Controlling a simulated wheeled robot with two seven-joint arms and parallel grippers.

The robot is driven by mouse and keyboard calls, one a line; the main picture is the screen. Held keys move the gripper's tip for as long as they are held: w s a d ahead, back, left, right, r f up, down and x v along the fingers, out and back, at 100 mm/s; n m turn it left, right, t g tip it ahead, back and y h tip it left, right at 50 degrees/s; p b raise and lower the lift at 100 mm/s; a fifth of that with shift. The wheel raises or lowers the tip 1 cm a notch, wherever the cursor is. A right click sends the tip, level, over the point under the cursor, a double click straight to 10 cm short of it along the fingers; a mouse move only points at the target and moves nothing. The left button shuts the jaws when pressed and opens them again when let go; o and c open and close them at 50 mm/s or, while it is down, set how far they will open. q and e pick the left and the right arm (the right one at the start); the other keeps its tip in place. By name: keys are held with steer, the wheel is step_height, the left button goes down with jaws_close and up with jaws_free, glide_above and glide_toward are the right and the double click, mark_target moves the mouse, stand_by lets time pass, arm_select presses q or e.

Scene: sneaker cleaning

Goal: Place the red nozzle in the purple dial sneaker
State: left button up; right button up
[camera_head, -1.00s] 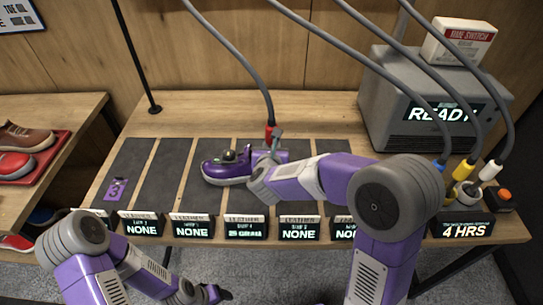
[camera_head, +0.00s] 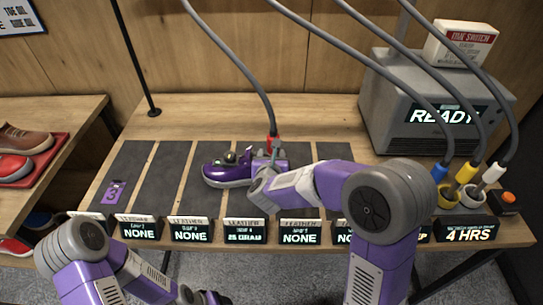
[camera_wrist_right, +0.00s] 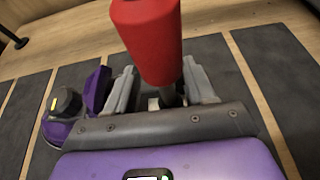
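The purple dial sneaker (camera_head: 228,173) lies on a dark mat strip mid-table, toe to the left. Its heel is partly hidden by my right gripper. In the wrist view the sneaker (camera_wrist_right: 52,130) shows at left, with a grey dial and yellow mark. The red nozzle (camera_head: 273,142) hangs from a grey hose above the heel end; in the wrist view (camera_wrist_right: 150,38) it stands between my right gripper's fingers. My right gripper (camera_wrist_right: 160,90) appears shut on it. How far its tip reaches into the shoe is hidden. My left gripper (camera_head: 216,297) is low at the bottom edge, its fingers unclear.
Blue (camera_head: 439,172), yellow (camera_head: 466,172) and white (camera_head: 493,173) nozzles stand at the right, below a grey machine (camera_head: 400,110) reading READY. Label signs line the table's front edge. A purple tag (camera_head: 114,193) lies on the left mat. A side shelf holds other shoes.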

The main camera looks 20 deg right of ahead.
steer(key=shift+d, duration=0.1)
steer(key=shift+r+p, duration=0.35)
steer(key=shift+p, duration=0.2)
steer(key=p+v, duration=0.1)
steer(key=v, duration=1.1)
